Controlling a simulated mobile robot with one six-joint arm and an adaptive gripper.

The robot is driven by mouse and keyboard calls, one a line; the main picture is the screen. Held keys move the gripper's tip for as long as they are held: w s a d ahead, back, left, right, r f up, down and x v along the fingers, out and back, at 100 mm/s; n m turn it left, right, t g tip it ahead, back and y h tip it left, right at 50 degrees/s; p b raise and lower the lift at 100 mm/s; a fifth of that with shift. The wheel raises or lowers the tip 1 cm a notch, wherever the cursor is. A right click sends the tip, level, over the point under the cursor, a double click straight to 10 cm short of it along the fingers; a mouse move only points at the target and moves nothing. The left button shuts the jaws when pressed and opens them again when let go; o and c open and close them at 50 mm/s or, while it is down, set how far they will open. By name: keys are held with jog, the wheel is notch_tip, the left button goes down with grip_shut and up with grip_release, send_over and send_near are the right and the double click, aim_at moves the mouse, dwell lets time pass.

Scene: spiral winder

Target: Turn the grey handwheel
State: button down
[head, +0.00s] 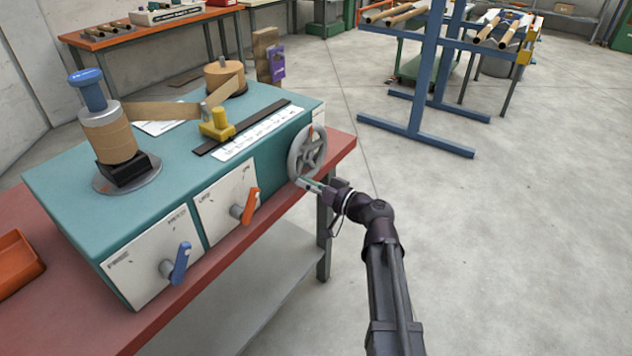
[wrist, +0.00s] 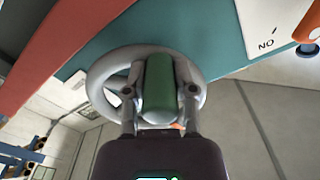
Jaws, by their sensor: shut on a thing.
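The grey handwheel (head: 307,151) is mounted at the right end of the teal winder's front face. It is a spoked ring with a grip knob. My gripper (head: 311,185) is at the wheel's lower edge in the head view. In the wrist view the handwheel (wrist: 112,75) lies behind my gripper (wrist: 160,92). The two fingers stand on either side of a green-and-grey part at the wheel's rim, which looks like its handle (wrist: 160,85), and are shut on it. Part of the rim and hub is hidden behind the fingers.
The teal winder (head: 60,185) stands on a red bench (head: 235,262). An orange lever (head: 250,206) and a blue lever (head: 181,263) stick out from its front panels, left of the wheel. A blue rack (head: 425,85) stands behind. The floor at right is clear.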

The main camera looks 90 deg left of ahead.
aim_at(295, 161)
jog(key=m, duration=0.1)
jog(key=r+m+p, duration=0.1)
jog(key=m, duration=0.1)
jog(key=shift+s+d+r, duration=0.25)
jog(key=shift+d+r, duration=0.15)
jog(key=m+p, duration=0.1)
jog(key=r+m, duration=0.1)
jog(key=shift+s+d+r+m+p, duration=0.15)
jog(key=shift+r+m+p, duration=0.1)
jog(key=shift+m+p, duration=0.15)
notch_tip(295, 161, up, 2)
jog(key=m+p, duration=0.2)
jog(key=m, duration=0.1)
jog(key=shift+r+m+p, duration=0.3)
jog(key=shift+m, duration=0.45)
jog(key=shift+r+m+p, duration=0.3)
jog(key=shift+m, duration=0.45)
jog(key=shift+c, duration=2.1)
grip_release()
jog(key=shift+s, duration=0.1)
